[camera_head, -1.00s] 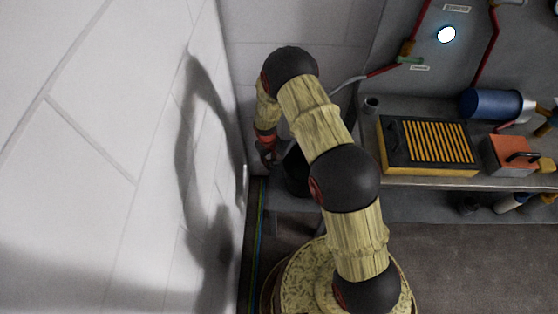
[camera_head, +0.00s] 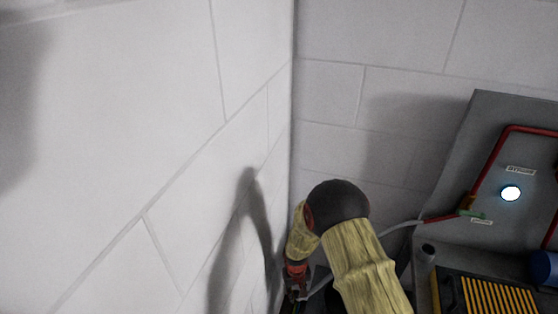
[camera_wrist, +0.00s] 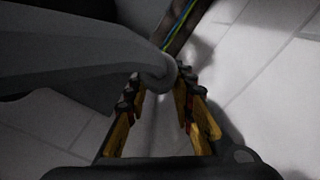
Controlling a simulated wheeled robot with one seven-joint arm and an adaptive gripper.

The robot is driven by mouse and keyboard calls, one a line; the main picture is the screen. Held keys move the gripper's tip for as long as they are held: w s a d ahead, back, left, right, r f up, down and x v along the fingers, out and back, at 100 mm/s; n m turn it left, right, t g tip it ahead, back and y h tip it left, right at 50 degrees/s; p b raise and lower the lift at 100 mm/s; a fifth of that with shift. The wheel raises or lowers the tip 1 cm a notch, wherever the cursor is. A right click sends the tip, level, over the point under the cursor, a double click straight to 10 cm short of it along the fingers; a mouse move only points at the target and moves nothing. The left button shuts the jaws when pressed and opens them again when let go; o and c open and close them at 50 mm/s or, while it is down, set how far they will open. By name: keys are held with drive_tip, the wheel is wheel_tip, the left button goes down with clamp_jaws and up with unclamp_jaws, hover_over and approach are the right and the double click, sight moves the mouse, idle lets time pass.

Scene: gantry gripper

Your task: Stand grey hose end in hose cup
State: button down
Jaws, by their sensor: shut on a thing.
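The grey hose (camera_head: 404,224) leaves the red pipe on the panel and runs left behind my arm; a short piece shows again beside my gripper (camera_head: 296,287), low in the head view. In the wrist view a thick grey length (camera_wrist: 80,50) crosses from the left and ends rounded between the fingertips of my gripper (camera_wrist: 159,84), which is shut on it.
A white block wall (camera_head: 150,150) stands close on the left of my arm. A yellow-black slatted box (camera_head: 490,296) and a blue cylinder (camera_head: 545,266) are on the bench at right. The grey panel (camera_head: 480,130) with red pipe (camera_head: 492,165) rises behind.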

drive_tip(key=d+r+m, duration=0.1)
drive_tip(key=d+r, duration=0.5)
drive_tip(key=r, duration=0.3)
drive_tip(key=d+r+m, duration=0.2)
drive_tip(key=d+r, duration=0.4)
drive_tip(key=r, duration=0.3)
drive_tip(key=shift+s, duration=0.1)
